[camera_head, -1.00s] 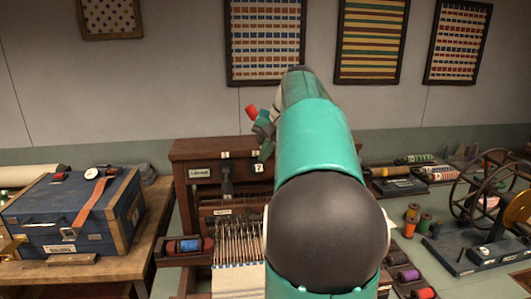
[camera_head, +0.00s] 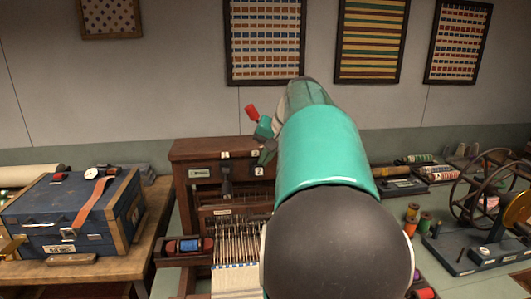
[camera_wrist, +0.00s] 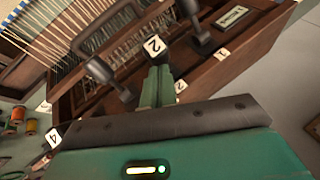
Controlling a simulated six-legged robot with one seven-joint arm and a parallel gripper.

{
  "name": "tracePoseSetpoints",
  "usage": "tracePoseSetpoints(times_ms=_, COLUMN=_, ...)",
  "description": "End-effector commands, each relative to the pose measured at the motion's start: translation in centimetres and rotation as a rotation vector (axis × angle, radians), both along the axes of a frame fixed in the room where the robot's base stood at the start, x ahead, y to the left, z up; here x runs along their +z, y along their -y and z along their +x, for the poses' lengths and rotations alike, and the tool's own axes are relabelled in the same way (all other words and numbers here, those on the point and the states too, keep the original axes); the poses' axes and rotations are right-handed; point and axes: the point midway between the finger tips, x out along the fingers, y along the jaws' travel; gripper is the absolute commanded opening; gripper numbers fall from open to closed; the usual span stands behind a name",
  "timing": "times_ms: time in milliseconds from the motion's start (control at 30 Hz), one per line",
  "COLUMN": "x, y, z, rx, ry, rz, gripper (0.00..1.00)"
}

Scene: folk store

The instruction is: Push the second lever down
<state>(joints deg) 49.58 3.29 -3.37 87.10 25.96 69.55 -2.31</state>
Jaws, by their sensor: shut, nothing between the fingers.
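The wooden loom (camera_head: 205,147) stands ahead with numbered dark levers on its front. The second lever's square "2" tag (camera_head: 257,171) shows beside my arm; most of the lever is hidden. In the wrist view, the "2" tag (camera_wrist: 153,46) sits just beyond the tips of my gripper (camera_wrist: 157,74). The gripper's green fingers are shut and empty, right at this lever; I cannot tell whether they touch it. Neighbouring dark levers stand on both sides, one to the left (camera_wrist: 122,90) and one to the right (camera_wrist: 203,42). In the head view, my gripper (camera_head: 267,152) is partly hidden by my arm.
Threads (camera_head: 236,243) stretch across the loom's front. A shuttle with blue thread (camera_head: 188,246) lies on its left side. A blue chest (camera_head: 62,215) sits on a table at left. Thread spools (camera_head: 411,221) and a spinning wheel (camera_head: 488,190) are at right.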

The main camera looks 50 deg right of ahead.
Motion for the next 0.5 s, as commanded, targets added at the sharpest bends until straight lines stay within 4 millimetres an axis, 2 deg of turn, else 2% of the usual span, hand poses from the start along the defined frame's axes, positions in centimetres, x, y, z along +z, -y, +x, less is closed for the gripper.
tracePoseSetpoints(times_ms=333, x=-2.0, y=-1.3, z=-1.3, rx=-0.001, ry=0.208, rz=-0.171, gripper=0.00)
tracePoseSetpoints(times_ms=500, x=-3.3, y=-1.6, z=-1.7, rx=0.002, ry=0.201, rz=-0.167, gripper=0.00)
